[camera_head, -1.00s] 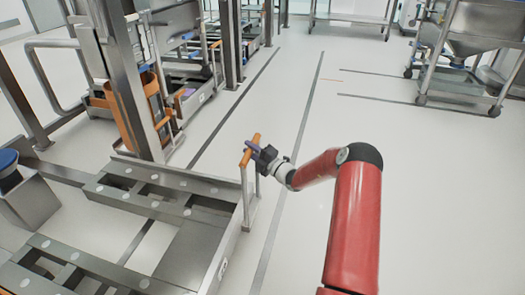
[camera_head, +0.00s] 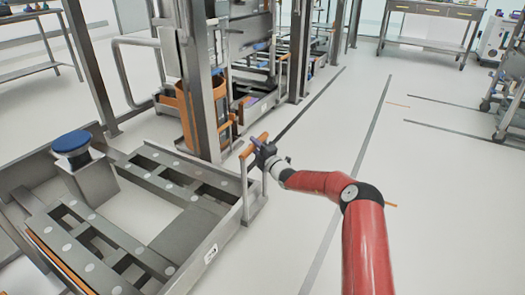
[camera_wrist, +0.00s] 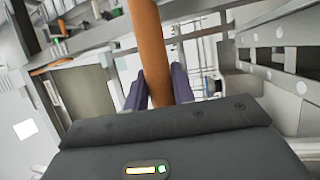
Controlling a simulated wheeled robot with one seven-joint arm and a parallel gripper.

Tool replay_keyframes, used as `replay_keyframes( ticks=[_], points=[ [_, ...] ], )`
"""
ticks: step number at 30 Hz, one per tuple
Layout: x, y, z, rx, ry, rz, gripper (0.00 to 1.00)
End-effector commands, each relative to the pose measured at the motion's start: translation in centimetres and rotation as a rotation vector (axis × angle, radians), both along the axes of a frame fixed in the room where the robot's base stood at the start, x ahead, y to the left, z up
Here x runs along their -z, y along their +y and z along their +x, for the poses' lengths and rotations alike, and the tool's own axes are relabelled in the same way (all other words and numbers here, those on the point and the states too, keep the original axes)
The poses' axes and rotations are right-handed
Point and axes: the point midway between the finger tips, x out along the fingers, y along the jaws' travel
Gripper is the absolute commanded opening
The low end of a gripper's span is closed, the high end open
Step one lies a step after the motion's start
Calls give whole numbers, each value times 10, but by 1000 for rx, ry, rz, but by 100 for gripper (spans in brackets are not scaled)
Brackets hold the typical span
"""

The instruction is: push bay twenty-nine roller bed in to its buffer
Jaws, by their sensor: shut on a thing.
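The roller bed (camera_head: 212,248) is a low grey metal frame with roller rails at the lower left of the head view. My gripper (camera_head: 257,143) is shut on this orange bar, at the end of my red arm. In the wrist view the orange bar (camera_wrist: 150,40) runs between the two purple fingers of my gripper (camera_wrist: 160,88). A post with a blue round top (camera_head: 72,142) stands at the left of the bed. I cannot tell which part is the buffer, and no bay number is readable.
A steel upright (camera_head: 195,80) stands just behind the bed. Further bays with orange parts (camera_head: 280,70) line up behind it. A bench (camera_head: 430,20) is at the back right and a wheeled rack (camera_head: 510,100) at the right edge.

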Motion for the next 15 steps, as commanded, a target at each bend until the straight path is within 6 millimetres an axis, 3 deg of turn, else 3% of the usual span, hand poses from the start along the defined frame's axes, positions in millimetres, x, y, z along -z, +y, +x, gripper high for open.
replay_keyframes(
  ticks=[11, 12, 15],
  points=[
    [3, 6, 0, -8, 5, -2, 0],
    [3, 6, 0, -8, 5, -2, 27],
    [3, 6, 0, -7, 4, -2, 40]
  ],
)
